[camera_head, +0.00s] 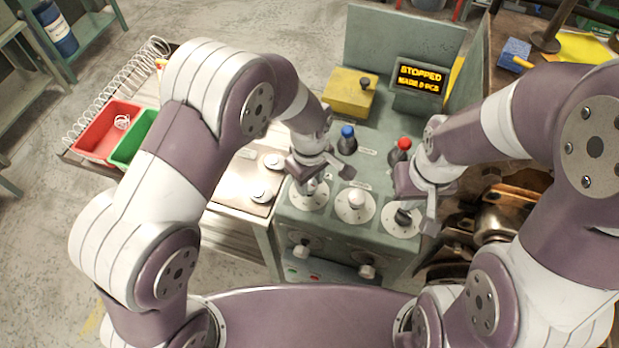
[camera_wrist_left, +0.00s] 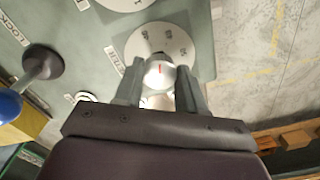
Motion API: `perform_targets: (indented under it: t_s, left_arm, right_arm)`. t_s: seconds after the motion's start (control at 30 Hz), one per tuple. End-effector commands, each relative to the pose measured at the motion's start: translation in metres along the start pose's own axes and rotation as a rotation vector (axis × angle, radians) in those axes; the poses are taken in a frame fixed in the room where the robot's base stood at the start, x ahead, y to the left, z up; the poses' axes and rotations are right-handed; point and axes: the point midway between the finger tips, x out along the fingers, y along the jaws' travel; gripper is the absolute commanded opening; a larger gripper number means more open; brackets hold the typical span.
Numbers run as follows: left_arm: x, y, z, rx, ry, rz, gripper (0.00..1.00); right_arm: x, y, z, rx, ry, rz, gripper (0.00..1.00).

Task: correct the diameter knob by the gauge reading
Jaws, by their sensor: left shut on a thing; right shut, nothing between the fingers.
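The machine's sloped green-grey panel (camera_head: 290,228) carries three round white dials in a row. My left gripper (camera_head: 311,186) is shut on the knob of the left dial (camera_head: 306,201). In the left wrist view the light knob (camera_wrist_left: 160,73), with a red mark, sits between the fingers of the left gripper (camera_wrist_left: 159,76). The middle dial (camera_head: 355,205) has a pale knob and is free. My right gripper (camera_head: 416,208) is shut and empty by the right dial (camera_head: 400,226), which has a dark knob (camera_head: 404,216).
A display (camera_head: 420,77) reads "STOPPED" and "MADE 0 PCS". A blue-topped knob (camera_head: 348,138) and a red-topped knob (camera_head: 402,148) stand behind the dials. A yellow box (camera_head: 350,92) is further back. Red (camera_head: 105,130) and green (camera_head: 134,137) bins stand at left.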

Motion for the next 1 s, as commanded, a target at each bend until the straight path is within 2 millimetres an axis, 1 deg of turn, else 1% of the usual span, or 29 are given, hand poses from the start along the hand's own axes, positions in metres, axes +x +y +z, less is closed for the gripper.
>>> perform_targets:
  t_s: [0.2, 0.5, 0.7, 1.0]
  left_arm:
    - [-0.0016, 0.0019, -0.0004, -0.187, 0.001, 0.004, 0.09]
    - [-0.0018, 0.0026, -0.0007, -0.387, 0.001, 0.005, 0.09]
    - [-0.0019, 0.003, -0.0008, -0.463, 0.001, 0.006, 0.09]
    - [-0.0021, 0.0033, -0.0009, -0.504, 0.0, 0.007, 0.09]
  right_arm:
    - [0.0, 0.0, 0.0, 0.0, 0.0, 0.0, 0.0]
    - [0.0003, 0.0, 0.0, 0.0, 0.0, 0.0, 0.0]
    - [0.0004, 0.0, 0.0001, 0.0, 0.0, 0.0, 0.0]
    - [0.0004, 0.0, 0.0, 0.0, 0.0, 0.0, 0.0]
